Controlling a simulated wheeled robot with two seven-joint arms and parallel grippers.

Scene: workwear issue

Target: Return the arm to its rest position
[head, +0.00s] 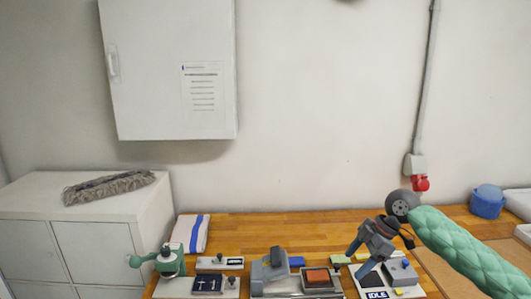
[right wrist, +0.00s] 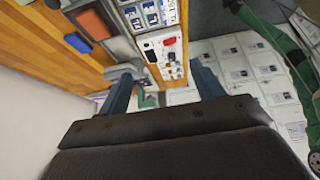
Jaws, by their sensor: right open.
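My right arm, in a green quilted sleeve, comes in from the right in the head view. Its gripper (head: 353,265) is above the right part of the wooden bench (head: 330,228), tilted down to the left. In the right wrist view the two dark blue fingers of the right gripper (right wrist: 165,92) stand wide apart. Nothing is held between them. A device with an "IDLE" display (head: 377,295) is below the gripper in the head view. My left gripper is not in view.
On the bench are a green hand press (head: 167,262), a grey device (head: 270,268), an orange-topped pad (head: 318,278), a striped cloth (head: 194,233) and a blue tub (head: 487,203). A white cabinet (head: 165,70) hangs on the wall. A low white cupboard (head: 90,245) stands left.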

